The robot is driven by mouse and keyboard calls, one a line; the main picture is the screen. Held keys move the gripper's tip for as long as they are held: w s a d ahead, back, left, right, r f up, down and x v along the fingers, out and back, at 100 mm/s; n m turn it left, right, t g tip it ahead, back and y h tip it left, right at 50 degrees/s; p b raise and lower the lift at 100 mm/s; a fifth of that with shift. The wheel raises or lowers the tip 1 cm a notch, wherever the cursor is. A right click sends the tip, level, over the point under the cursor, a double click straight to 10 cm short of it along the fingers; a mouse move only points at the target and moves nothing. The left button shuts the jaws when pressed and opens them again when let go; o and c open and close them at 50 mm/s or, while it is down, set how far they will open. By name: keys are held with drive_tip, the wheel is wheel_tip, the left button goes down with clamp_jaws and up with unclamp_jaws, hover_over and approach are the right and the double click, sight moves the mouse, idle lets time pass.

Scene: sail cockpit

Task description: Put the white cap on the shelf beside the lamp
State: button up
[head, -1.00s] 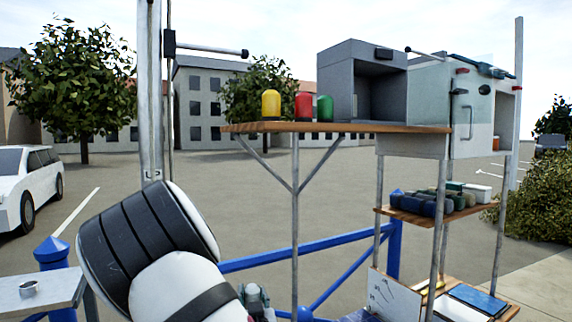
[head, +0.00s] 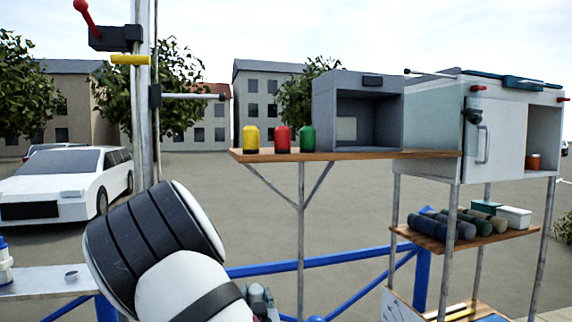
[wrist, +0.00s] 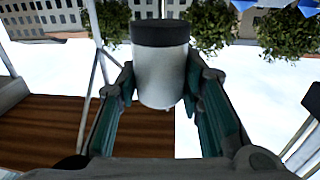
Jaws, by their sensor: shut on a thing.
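My gripper (wrist: 163,88) is shut on a white rounded cylinder with a dark band at one end, which I take as the white cap (wrist: 162,75). In the head view my gripper (head: 260,300) is mostly hidden behind my arm, low in the picture, and the cap cannot be made out there. The wooden shelf (head: 350,155) stands above and to the right of it. On its left part are three small domed lamp-like things: yellow (head: 251,138), red (head: 283,138) and green (head: 308,138). I cannot tell which is the lamp.
A grey open box (head: 358,110) stands on the shelf right of the green one. A white cabinet (head: 495,130) is farther right. A lower shelf (head: 420,238) holds rolled bundles. A blue railing (head: 300,262) runs below. Metal struts (head: 301,200) hold the shelf.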

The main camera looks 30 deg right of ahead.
drive_tip(key=shift+w+d+f, duration=0.1)
drive_tip(key=shift+w, duration=0.1)
drive_tip(key=s+d+r+n+y, duration=0.1)
drive_tip(key=d+r, duration=0.4)
drive_tip(key=r, duration=1.8)
drive_tip(key=s+d+r+n+y, duration=0.1)
drive_tip(key=d+r, duration=0.5)
drive_tip(key=r, duration=1.7)
drive_tip(key=s+d+r+y, duration=0.2)
drive_tip(key=s+d+r, duration=0.2)
drive_tip(key=r, duration=1.8)
drive_tip(key=shift+s+d+r+n+t+y, duration=0.15)
drive_tip(key=shift+d+r+n+t+y, duration=0.2)
drive_tip(key=shift+d, duration=0.8)
